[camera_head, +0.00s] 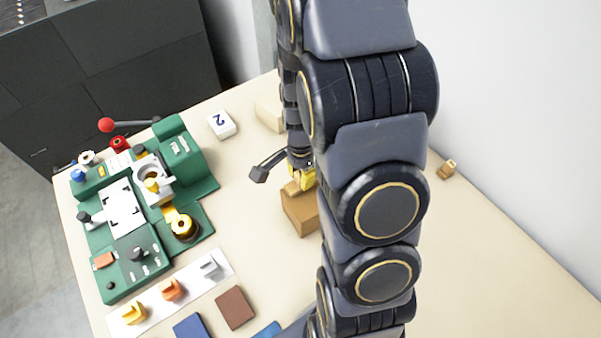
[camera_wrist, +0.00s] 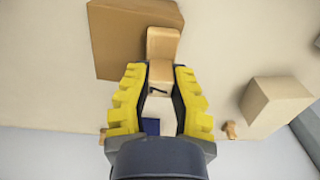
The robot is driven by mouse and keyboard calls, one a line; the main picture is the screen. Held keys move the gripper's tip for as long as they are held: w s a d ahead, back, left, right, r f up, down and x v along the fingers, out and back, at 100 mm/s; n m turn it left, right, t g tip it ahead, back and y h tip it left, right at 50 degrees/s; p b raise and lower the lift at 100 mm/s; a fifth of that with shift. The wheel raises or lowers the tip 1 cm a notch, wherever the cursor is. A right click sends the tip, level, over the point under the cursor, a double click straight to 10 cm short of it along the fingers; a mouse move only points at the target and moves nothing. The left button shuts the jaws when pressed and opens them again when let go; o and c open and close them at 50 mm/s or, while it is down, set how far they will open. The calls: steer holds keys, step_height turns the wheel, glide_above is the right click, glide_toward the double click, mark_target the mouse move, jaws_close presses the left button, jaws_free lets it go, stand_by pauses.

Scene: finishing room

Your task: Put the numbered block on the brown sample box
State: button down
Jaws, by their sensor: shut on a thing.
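My gripper (camera_wrist: 160,72) is shut on a light tan block (camera_wrist: 163,43) that carries a dark mark like a 7 or a 1; a pale section and a blue patch show between the fingers towards the palm. The brown sample box (camera_wrist: 118,42) lies under and beyond the fingertips in the wrist view. In the head view my gripper (camera_head: 304,179) is at the top of the brown box (camera_head: 300,214), with a tan piece of the block (camera_head: 292,188) over its top face. I cannot tell whether the block touches the box. My arm hides the box's right side.
A green fixture (camera_head: 130,215) with a red-knobbed lever stands at the left. A white block marked 2 (camera_head: 221,124) and a cream block (camera_head: 268,113) are behind. A white strip with hooks (camera_head: 150,308) and a brown tile (camera_head: 235,308) are in front. A small wooden piece (camera_head: 447,169) is at right.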

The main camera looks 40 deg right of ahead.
steer(key=shift+f, duration=0.15)
steer(key=c, duration=1.1)
jaws_free()
